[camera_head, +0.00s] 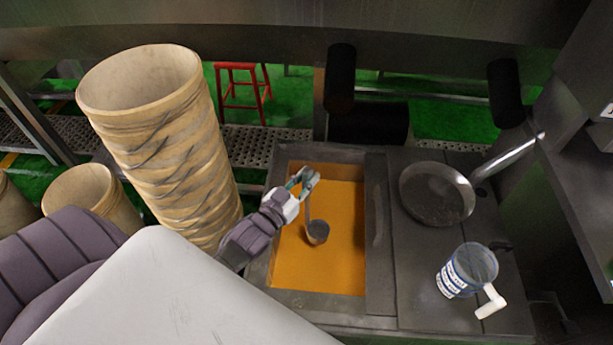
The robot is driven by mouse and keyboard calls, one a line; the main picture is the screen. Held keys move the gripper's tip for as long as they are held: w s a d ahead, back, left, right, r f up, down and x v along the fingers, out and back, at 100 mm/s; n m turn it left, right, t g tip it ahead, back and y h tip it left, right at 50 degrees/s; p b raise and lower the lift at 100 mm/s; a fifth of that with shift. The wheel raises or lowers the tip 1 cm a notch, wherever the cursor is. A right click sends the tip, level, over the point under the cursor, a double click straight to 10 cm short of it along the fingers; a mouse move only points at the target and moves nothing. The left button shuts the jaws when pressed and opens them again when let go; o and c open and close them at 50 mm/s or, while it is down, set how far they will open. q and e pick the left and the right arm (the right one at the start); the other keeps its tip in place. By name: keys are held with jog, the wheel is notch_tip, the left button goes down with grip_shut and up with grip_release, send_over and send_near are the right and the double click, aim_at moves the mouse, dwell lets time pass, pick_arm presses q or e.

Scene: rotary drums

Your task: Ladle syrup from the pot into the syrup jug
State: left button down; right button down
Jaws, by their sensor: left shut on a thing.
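The pot (378,290) is a rectangular metal basin with orange syrup (342,262) in it. My left gripper (304,180) is above the left part of the basin, shut on the handle of a ladle (317,232). The ladle hangs down with its grey bowl at or just above the syrup; I cannot tell if it touches. The syrup jug (467,270) is a clear cup with a blue and white label and a white handle. It stands on the metal counter to the right of the basin. My right gripper is not in view.
A metal pan (437,193) with a long handle sits on the counter (415,270) behind the jug. Tall tan woven drums (165,140) stand at the left, close to my left arm. A red stool (242,90) is at the back. Dark cylinders (340,78) hang above the counter's far edge.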

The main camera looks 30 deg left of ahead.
pick_arm(q)
jog(key=shift+f+b, duration=3.3)
jog(key=shift+f, duration=1.75)
notch_tip(320, 180, up, 9)
jog(key=p, duration=0.9)
jog(key=shift+r, duration=0.2)
notch_tip(320, 180, up, 14)
jog(key=p, duration=1.4)
send_over(306, 202)
jog(key=shift+w+f, duration=0.1)
jog(key=shift+w, duration=0.05)
jog(key=shift+b, duration=0.3)
